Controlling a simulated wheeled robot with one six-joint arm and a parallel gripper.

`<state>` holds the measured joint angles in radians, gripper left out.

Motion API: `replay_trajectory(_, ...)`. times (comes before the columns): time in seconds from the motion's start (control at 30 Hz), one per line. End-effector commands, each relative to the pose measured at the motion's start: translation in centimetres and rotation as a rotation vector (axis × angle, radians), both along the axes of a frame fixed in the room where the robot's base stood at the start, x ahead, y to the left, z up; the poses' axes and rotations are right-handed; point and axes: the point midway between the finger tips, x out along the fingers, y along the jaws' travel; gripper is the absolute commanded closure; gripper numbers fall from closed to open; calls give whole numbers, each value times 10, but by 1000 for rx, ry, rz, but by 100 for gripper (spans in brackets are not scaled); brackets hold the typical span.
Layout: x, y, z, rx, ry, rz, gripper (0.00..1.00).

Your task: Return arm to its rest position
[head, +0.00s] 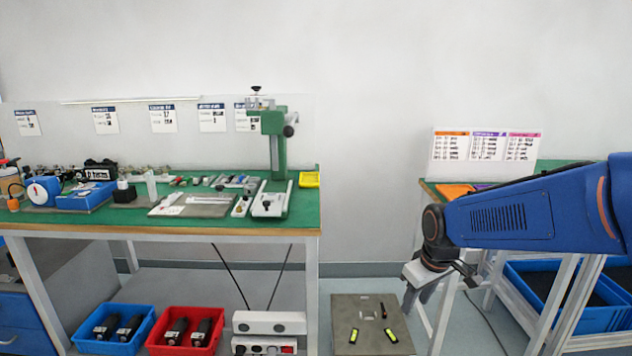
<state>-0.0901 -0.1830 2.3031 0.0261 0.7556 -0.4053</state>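My arm (530,215) reaches in from the right edge of the head view, a blue link with an orange stripe. My gripper (418,295) hangs at its left end and points down, over the gap between the two benches. It is in front of the right bench's leg. The fingers are small, dark and partly hidden by the pale gripper body, so their opening is unclear. I see nothing hanging from it.
A green-topped bench (300,210) with tools and a green stand (277,150) is at left. Blue (85,345) and red bins (158,348) sit below it. A grey plate (343,310) with small parts lies low in the middle. A second bench (428,190) is behind my arm.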

Motion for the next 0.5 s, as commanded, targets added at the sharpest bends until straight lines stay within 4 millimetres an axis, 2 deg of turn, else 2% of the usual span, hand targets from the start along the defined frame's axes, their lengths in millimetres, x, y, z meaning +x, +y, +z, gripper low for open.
replay_trajectory(0.2,-52,-14,27,24,-35,-103,64)
replay_trajectory(0.5,-124,-29,48,59,-79,-247,64)
